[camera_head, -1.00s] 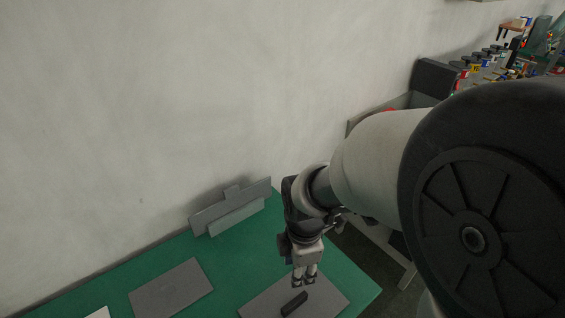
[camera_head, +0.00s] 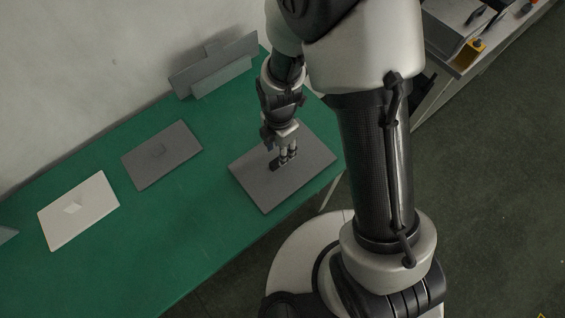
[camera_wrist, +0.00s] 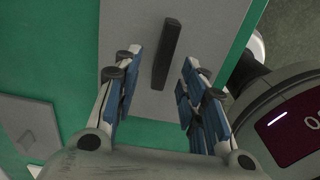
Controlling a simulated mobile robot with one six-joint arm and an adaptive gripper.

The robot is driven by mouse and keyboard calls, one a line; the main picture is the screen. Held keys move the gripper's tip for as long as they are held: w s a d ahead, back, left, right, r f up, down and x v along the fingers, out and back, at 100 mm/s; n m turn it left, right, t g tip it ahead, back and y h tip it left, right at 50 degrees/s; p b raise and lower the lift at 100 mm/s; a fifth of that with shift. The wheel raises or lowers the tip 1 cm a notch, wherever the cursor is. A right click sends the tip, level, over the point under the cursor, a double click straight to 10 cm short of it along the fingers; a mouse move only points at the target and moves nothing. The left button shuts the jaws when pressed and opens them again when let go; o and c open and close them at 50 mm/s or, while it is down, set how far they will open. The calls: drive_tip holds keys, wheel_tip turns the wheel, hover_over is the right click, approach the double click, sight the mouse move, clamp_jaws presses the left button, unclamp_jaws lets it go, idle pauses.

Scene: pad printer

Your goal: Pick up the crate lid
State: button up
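A large flat grey lid (camera_head: 262,190) with a dark bar handle lies on the green table near its right end; I take it as the crate lid. In the wrist view the lid (camera_wrist: 205,20) fills the upper middle, with the dark handle (camera_wrist: 166,52) upright in the picture. My gripper (camera_head: 287,157) points down over the lid, with its fingertips close to the handle. In the wrist view my gripper (camera_wrist: 159,62) is open, one finger on each side of the handle's near end, with gaps on both sides. It holds nothing.
On the green table (camera_head: 185,225), a darker grey plate (camera_head: 162,158) and a white plate (camera_head: 85,215) lie to the left. A grey upright piece (camera_head: 215,68) stands by the wall. A bench (camera_head: 470,55) with equipment is at the upper right. The table's front left is clear.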

drive_tip(key=f+b, duration=0.1)
drive_tip(key=f, duration=0.1)
drive_tip(key=d+f+b, duration=0.1)
drive_tip(key=f, duration=0.1)
drive_tip(key=shift+f, duration=0.35)
drive_tip(key=shift+a+f, duration=0.1)
drive_tip(key=shift+f, duration=0.3)
drive_tip(key=shift+r, duration=0.1)
drive_tip(key=shift+c, duration=0.3)
clamp_jaws()
